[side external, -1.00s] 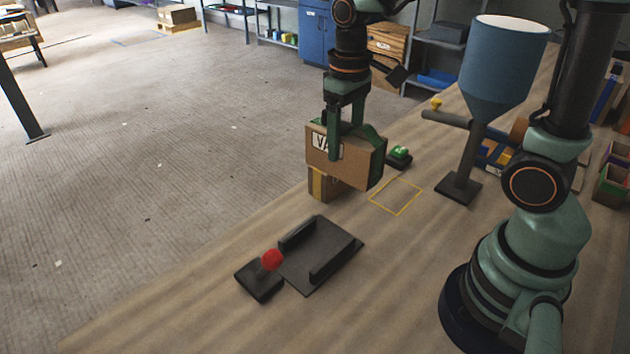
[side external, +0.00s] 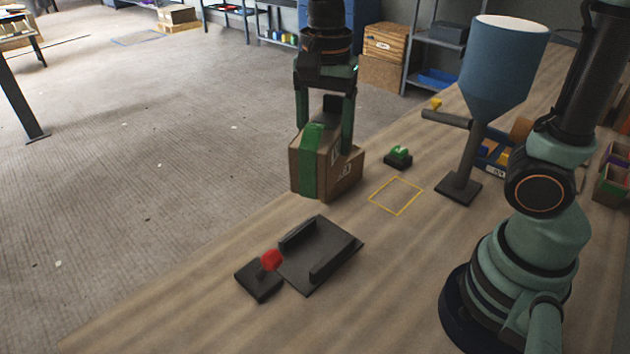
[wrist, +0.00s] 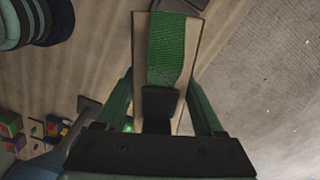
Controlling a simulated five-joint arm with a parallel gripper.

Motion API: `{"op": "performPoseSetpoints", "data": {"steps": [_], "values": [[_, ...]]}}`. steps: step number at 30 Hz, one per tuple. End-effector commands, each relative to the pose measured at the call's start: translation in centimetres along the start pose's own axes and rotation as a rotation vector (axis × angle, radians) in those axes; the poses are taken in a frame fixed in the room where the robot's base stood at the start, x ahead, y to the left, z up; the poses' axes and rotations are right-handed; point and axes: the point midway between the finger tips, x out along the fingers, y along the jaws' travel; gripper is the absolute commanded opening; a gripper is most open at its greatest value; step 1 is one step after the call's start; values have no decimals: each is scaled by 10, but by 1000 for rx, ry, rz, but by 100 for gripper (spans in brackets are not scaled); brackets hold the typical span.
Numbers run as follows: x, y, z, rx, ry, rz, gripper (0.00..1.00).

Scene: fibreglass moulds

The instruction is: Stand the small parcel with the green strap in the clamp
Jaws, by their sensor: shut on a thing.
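The small cardboard parcel (side external: 325,178) with the green strap (side external: 312,160) is between the fingers of my gripper (side external: 325,140), which is shut on it. In the wrist view the parcel (wrist: 191,50) fills the space between the fingers, with its strap (wrist: 172,48) along the middle. Whether the parcel's bottom touches anything cannot be told.
A yellow square outline (side external: 397,195) is bare on the table. A green button (side external: 398,157) sits behind it. A blue hopper (side external: 500,70) on a stand rises at right, with a side pipe (side external: 446,119). The table's front left is clear.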

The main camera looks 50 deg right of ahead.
Motion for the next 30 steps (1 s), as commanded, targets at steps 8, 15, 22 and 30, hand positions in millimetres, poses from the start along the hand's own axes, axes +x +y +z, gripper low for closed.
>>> {"op": "performPoseSetpoints", "data": {"steps": [8,15,22,30], "values": [[-14,-1,21,307,0,-3,0],[-7,0,25,394,0,2,0],[44,1,25,395,1,8,0],[110,1,25,394,1,7,0]]}}
